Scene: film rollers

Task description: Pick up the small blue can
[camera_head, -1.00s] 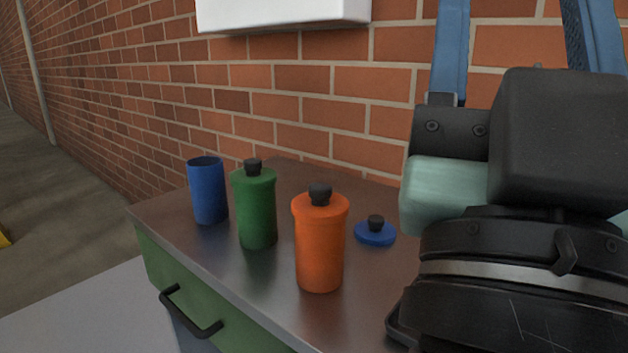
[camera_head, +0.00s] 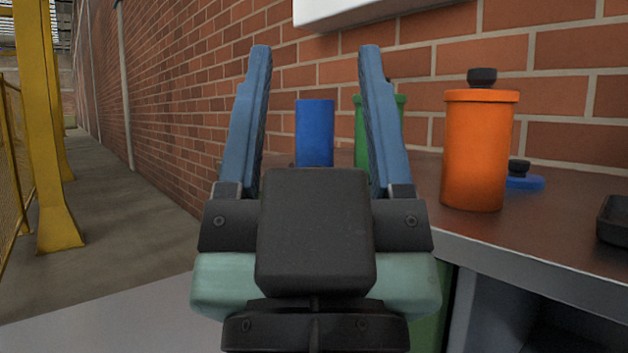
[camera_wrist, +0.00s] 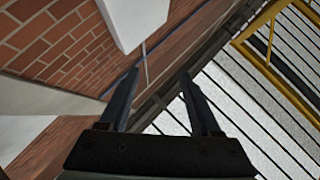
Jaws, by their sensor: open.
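The small blue can (camera_head: 314,131) stands upright on the cabinet top, without a lid on it. In the head view it shows between my gripper's two fingers, beyond them, and its lower part is hidden by my gripper. My gripper (camera_head: 315,52) is open and empty, with its blue fingers pointing up in the head view. The wrist view shows the open fingers (camera_wrist: 160,74) against brick wall and ceiling, with no can between them. A blue lid with a black knob (camera_head: 523,181) lies on the cabinet top at the right, behind the orange canister.
A green canister (camera_head: 362,140) stands right of the can, partly behind my right finger. An orange canister (camera_head: 478,150) stands nearer on the cabinet top (camera_head: 560,235). A brick wall (camera_head: 420,60) rises behind. A dark object (camera_head: 613,220) sits at the right edge. Open floor lies left.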

